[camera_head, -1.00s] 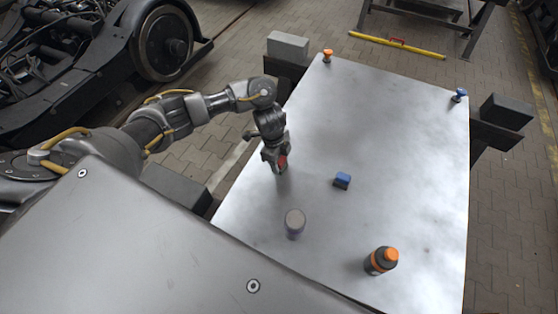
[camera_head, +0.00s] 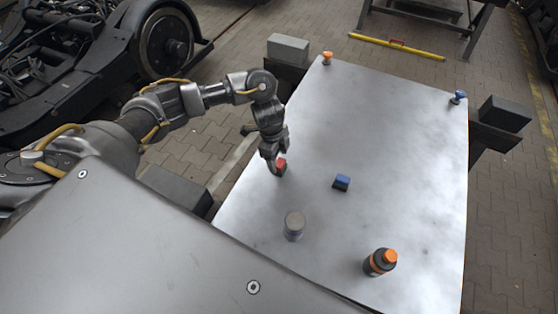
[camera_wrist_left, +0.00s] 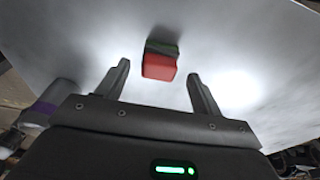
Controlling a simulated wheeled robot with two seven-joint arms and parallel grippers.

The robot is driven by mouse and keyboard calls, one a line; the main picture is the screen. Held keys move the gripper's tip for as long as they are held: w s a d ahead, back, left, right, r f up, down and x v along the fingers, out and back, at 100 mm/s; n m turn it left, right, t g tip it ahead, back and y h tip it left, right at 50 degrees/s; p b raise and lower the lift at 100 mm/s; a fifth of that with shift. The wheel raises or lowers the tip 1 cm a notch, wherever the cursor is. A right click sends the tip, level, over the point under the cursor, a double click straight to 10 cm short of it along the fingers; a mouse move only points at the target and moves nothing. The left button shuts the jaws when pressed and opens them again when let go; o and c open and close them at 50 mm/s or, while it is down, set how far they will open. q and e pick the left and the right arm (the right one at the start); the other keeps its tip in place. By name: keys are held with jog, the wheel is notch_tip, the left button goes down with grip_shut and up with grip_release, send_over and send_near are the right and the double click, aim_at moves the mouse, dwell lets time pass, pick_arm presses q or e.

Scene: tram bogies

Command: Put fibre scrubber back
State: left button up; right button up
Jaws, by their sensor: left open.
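A small block (camera_head: 281,164) with a red part and a dark part lies on the metal table, and it also shows in the left wrist view (camera_wrist_left: 159,66). A similar blue and dark block (camera_head: 342,182) lies to its right. I cannot tell by looks alone which one is the fibre scrubber. My left gripper (camera_head: 274,166) is at the red block, with its fingers open. In the left wrist view the block lies between and just beyond the fingertips, with clear gaps at both sides. My right gripper is not in view.
A grey cylinder (camera_head: 294,225) and a dark bottle with an orange cap (camera_head: 381,262) stand on the table (camera_head: 400,130). An orange knob (camera_head: 327,57) and a blue knob (camera_head: 458,97) are at the far corners. The table's far half is clear.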

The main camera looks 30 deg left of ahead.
pick_arm(q)
notch_tip(320, 180, up, 9)
jog(key=a, duration=0.1)
jog(key=shift+a+p, duration=0.2)
jog(key=shift+p, duration=0.1)
jog(key=shift+f, duration=0.1)
